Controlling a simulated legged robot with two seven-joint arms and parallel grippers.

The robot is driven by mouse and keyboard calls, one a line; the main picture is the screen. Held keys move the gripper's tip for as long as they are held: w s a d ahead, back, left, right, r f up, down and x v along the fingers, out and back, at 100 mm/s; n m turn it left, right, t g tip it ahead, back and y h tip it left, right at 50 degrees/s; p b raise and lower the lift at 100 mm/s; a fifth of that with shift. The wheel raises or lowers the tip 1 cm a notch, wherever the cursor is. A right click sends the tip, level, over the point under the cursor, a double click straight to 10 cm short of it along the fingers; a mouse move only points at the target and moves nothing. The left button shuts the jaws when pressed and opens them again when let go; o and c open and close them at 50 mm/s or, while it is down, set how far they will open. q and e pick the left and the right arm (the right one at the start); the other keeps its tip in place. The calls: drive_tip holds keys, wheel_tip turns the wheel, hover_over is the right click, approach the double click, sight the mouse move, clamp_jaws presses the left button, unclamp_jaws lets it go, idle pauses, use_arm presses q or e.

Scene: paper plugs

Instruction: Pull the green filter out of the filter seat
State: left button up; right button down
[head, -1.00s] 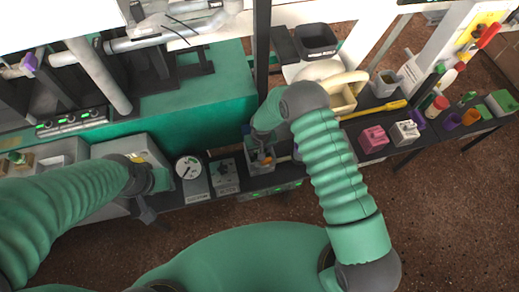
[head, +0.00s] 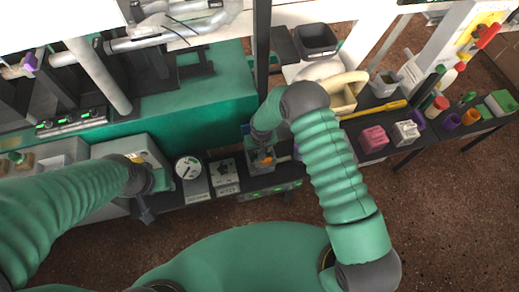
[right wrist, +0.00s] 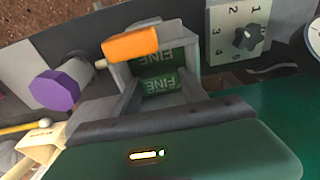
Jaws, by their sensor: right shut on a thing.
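The green filter (right wrist: 160,57), lettered FINE, shows in the right wrist view inside the grey filter seat (right wrist: 118,72). An orange handle (right wrist: 130,42) sits at the seat's edge. My right gripper (right wrist: 160,88) is shut on the green filter, with its grey fingers on either side of it. In the head view my right gripper (head: 262,148) is over the seat, and the arm largely hides the filter there. My left gripper (head: 146,208) hangs at the left, in front of the grey bench units, away from the filter; its jaw opening is unclear.
Beside the seat stand a numbered dial box (right wrist: 238,32) and a round gauge (head: 188,168). A purple knob (right wrist: 55,90) is at the wrist view's left. The right-hand bench holds a pink block (head: 373,139), a yellow tool (head: 375,110) and several cups. A dark post (head: 262,50) rises behind my right gripper.

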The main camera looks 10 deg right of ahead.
drive_tip(key=shift+r+p, duration=0.45)
drive_tip(key=shift+r, duration=0.25)
idle(0.3)
wheel_tip(320, 180, up, 8)
drive_tip(key=p, duration=0.6)
idle(1.4)
drive_tip(key=shift+r, duration=0.1)
drive_tip(key=shift+r+p, duration=1.15)
drive_tip(key=shift+r, duration=0.25)
